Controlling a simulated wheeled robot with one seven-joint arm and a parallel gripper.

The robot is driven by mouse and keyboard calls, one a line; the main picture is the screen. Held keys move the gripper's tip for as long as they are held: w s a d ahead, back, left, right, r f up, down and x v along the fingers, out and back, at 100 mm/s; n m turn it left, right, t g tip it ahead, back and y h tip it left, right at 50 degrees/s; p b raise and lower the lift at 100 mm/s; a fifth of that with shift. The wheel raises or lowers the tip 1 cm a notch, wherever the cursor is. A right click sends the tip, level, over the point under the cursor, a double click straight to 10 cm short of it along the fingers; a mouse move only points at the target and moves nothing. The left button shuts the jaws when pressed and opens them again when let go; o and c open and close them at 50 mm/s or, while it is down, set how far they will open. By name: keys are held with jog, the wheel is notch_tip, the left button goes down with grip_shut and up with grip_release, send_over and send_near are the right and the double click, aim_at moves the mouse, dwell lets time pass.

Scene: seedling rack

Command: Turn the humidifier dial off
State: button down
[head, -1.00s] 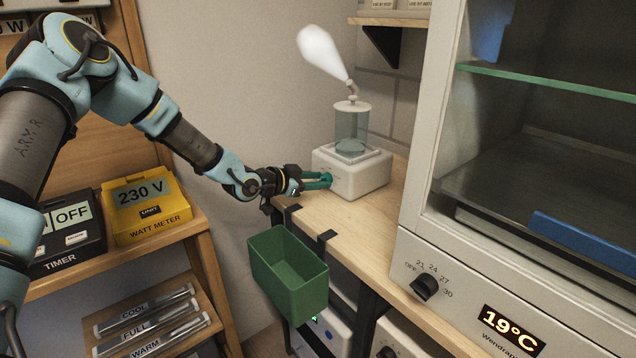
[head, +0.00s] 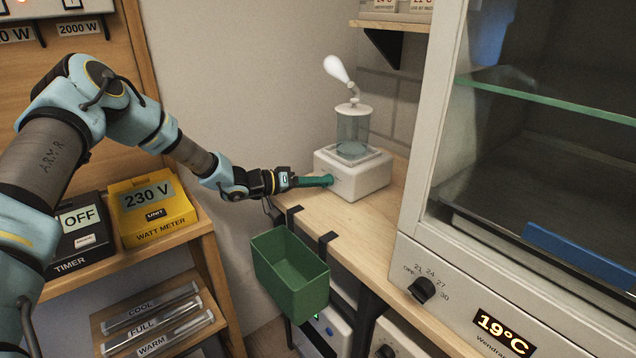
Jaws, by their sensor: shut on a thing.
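The humidifier (head: 352,172) has a white base, a clear tank and a nozzle on top, and stands on the wooden shelf. A small white plume (head: 338,68) comes from its nozzle. My gripper (head: 328,180) has green fingers and reaches in from the left. Its fingertips are at the left front face of the base, shut on the dial, which the fingers hide. I cannot read the dial's setting.
A green bin (head: 290,275) hangs from the front edge of the wooden shelf (head: 330,222), below my gripper. A large white cabinet (head: 415,215) with a glass shelf and a dial stands close on the right. A timer (head: 80,240) and a yellow watt meter (head: 150,208) sit at the left.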

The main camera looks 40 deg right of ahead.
jog(key=shift+w+f+n+g+h+b, duration=0.15)
jog(key=shift+n+g+b, duration=0.25)
jog(key=shift+n, duration=0.5)
jog(key=shift+s+n+g+h+b, duration=0.1)
jog(key=shift+n+g+h+b, duration=0.3)
jog(key=shift+n, duration=0.5)
jog(key=shift+c, duration=2.4)
grip_release()
notch_tip(320, 180, up, 10)
jog(key=b, duration=0.2)
jog(key=shift+b, duration=0.4)
